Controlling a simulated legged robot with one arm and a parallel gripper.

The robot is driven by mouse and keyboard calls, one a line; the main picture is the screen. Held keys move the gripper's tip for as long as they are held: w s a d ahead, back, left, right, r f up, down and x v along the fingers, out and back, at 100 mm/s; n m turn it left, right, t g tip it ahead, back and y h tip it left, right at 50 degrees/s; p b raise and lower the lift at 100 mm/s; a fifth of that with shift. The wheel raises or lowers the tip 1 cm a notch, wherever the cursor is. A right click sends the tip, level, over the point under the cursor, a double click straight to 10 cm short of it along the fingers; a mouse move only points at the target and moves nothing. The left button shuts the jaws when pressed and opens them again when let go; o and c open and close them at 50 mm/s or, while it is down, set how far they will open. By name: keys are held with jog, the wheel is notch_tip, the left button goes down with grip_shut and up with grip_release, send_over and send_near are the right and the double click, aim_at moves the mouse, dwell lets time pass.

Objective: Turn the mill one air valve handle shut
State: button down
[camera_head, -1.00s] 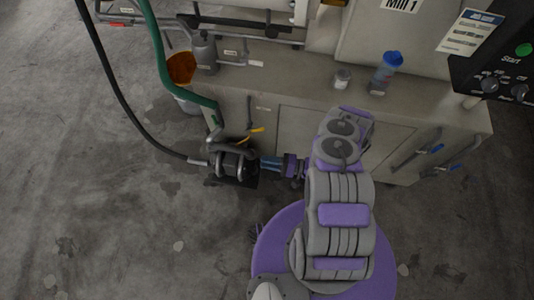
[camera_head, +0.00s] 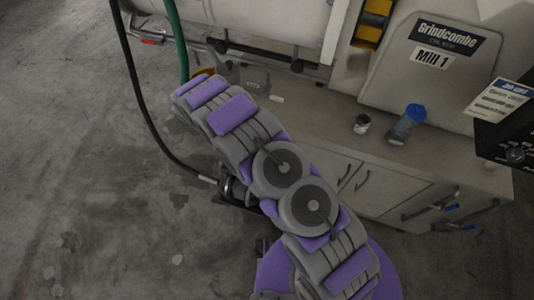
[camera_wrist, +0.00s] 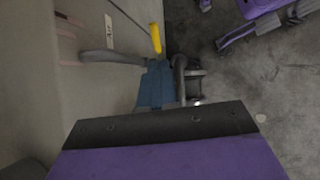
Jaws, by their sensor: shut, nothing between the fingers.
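A yellow lever handle (camera_wrist: 156,38) shows in the wrist view, beside a curved grey pipe (camera_wrist: 108,57); I take it for the air valve handle. My gripper (camera_wrist: 157,65) has its blue fingers together, with nothing between them. The fingertips appear just below the handle's lower end in the picture; I cannot tell whether they touch it. In the head view my arm covers the handle and my gripper. Part of the dark pump (camera_head: 235,192) shows at the arm's lower edge.
A black hose (camera_head: 150,115) runs to the pump and a green hose (camera_head: 177,35) hangs behind my arm. The floor at left is open.

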jog(key=b+x, duration=0.1)
jog(key=x, duration=0.3)
jog(key=b+x, duration=0.1)
jog(key=x, duration=0.4)
jog(key=w+b+x, duration=0.1)
jog(key=x, duration=0.3)
jog(key=shift+f, duration=0.25)
jog(key=shift+d, duration=0.1)
jog(key=shift+s+d+f+t+y+p, duration=0.15)
jog(key=shift+d+t+y+p, duration=0.2)
jog(key=shift+y, duration=0.35)
jog(key=shift+s+d+f+t+y+b, duration=0.25)
jog(key=shift+d+f+t+y+b, duration=0.35)
jog(key=shift+y, duration=0.7)
jog(key=shift+s+d+f+b, duration=0.1)
jog(key=shift+d+f+b, duration=0.25)
jog(key=shift+f, duration=0.15)
jog(key=shift+s+d+f, duration=0.2)
jog(key=shift+s+d, duration=0.05)
